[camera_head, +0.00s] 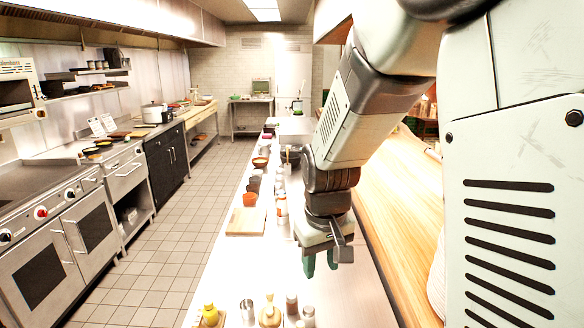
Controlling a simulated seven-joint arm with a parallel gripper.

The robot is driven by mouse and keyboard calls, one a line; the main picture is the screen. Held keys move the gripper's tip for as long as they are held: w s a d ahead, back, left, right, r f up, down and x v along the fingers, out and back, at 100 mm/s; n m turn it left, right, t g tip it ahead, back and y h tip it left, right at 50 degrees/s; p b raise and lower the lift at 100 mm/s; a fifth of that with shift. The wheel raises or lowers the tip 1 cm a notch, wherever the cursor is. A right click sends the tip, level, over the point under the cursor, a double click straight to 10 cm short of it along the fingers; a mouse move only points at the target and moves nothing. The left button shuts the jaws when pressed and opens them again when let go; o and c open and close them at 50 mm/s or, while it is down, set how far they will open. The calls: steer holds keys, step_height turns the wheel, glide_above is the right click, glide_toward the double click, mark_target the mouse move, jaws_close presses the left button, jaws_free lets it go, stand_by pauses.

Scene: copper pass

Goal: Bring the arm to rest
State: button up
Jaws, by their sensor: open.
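My gripper (320,262) hangs at the lower middle of the head view, pointing down over the long pale counter (262,275). Its two green fingertips are apart, with nothing seen between them. My arm comes in from the upper right and bends down to the gripper. The arm hides part of the counter and of the room behind it.
A wooden board (246,221) and an orange cup (249,200) sit to the left. A wooden counter (400,200) runs along the right. Stoves line the left wall.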

steer(key=s+d+r+m+t, duration=0.2)
steer(key=s+r, duration=0.5)
steer(key=s, duration=0.3)
steer(key=s+d+r+m+t, duration=0.1)
steer(key=s+d+r+m, duration=0.1)
steer(key=s+r, duration=0.6)
steer(key=shift+s+d+r+t, duration=0.3)
steer(key=shift+s+d+t, duration=0.1)
steer(key=shift+s+d, duration=0.45)
steer(key=shift+o, duration=0.2)
steer(key=shift+a, duration=0.1)
